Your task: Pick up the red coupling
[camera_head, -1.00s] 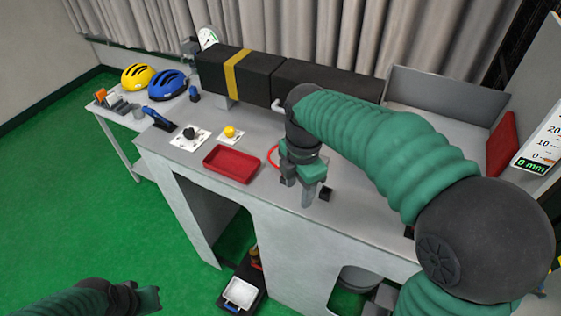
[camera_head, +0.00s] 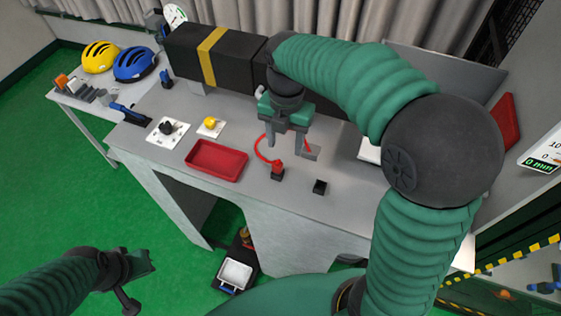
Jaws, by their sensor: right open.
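The red coupling (camera_head: 277,168) stands upright in a small dark holder on the grey bench, with a red cable curving from its left side. My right gripper (camera_head: 286,151) is open and empty, its fingers pointing down just above and behind the coupling. I cannot tell from this view how high the fingertips are over it. My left gripper (camera_head: 140,266) is at the lower left, over the green floor and away from the bench; its jaws are too unclear to read.
A yellow button (camera_head: 210,124) and a black knob (camera_head: 167,128) sit on white plates. A long black box (camera_head: 235,62) with a yellow band runs along the back.

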